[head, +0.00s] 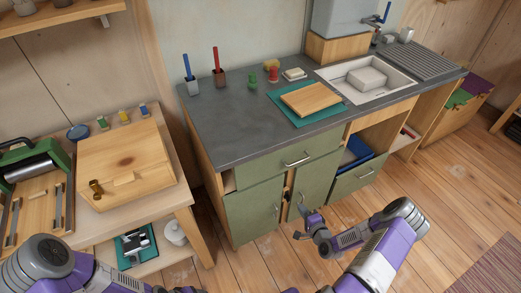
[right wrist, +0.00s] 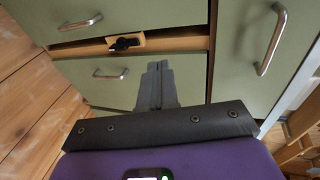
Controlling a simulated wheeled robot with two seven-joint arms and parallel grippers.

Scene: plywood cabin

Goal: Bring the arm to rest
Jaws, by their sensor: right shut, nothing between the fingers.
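My right arm (head: 385,245), purple and grey, reaches in from the lower right in the head view. Its gripper (head: 301,234) hangs in front of the green cabinet doors, above the wooden floor. In the right wrist view the two grey fingers (right wrist: 158,85) lie together, shut and empty, with green fronts behind them. Whether they touch the cabinet is hard to tell, but nothing is held. Part of my left arm (head: 50,262) shows at the lower left; its gripper is out of view.
The grey counter (head: 240,125) bears a cutting board (head: 311,98), cups and a sink (head: 345,92). Below is an open drawer (head: 355,180) with a metal handle. A wooden table (head: 150,205) with a wooden box (head: 125,160) stands left. Floor (head: 450,190) at right is clear.

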